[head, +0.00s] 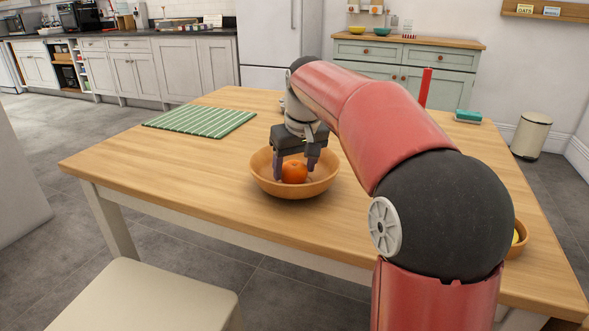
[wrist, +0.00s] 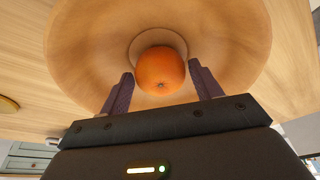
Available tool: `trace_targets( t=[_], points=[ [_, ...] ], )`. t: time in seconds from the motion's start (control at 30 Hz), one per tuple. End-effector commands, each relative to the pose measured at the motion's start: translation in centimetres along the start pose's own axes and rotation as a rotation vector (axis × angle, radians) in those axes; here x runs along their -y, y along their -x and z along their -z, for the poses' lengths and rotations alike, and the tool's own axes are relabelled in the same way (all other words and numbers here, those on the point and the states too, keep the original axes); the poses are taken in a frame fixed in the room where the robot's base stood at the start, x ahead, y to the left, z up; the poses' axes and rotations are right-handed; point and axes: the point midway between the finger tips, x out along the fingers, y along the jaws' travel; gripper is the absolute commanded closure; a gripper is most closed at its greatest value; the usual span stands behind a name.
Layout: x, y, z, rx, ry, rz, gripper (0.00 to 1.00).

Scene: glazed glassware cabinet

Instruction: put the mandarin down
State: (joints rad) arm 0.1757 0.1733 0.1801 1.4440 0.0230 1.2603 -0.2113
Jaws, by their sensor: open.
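The mandarin (head: 294,172) is a round orange fruit resting in the wooden bowl (head: 262,183) on the table. In the wrist view the mandarin (wrist: 160,71) lies at the bowl's middle, over the paler ring of its bottom. My gripper (head: 295,168) reaches down into the bowl from above. Its two purple-grey fingers are open, one on each side of the mandarin. In the wrist view my gripper (wrist: 161,82) shows a gap between each finger and the fruit. The wooden bowl (wrist: 85,40) fills much of that view.
A green striped mat (head: 200,122) lies left of the bowl on the wooden table (head: 130,160). A second bowl (head: 519,238) is partly hidden behind my arm at right. A red upright object (head: 425,88) and a teal sponge-like block (head: 468,116) stand toward the far right edge.

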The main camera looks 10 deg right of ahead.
Motion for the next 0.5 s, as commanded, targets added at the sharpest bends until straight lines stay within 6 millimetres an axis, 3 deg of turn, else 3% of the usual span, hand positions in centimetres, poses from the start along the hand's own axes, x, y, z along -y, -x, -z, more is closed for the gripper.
trace_targets(
  t=[0.3,0.5],
  points=[
    [0.0,7.0,0.1,-0.004,0.000,-0.001,0.36],
    [0.0,9.9,0.1,-0.002,0.001,0.000,0.36]
  ],
)
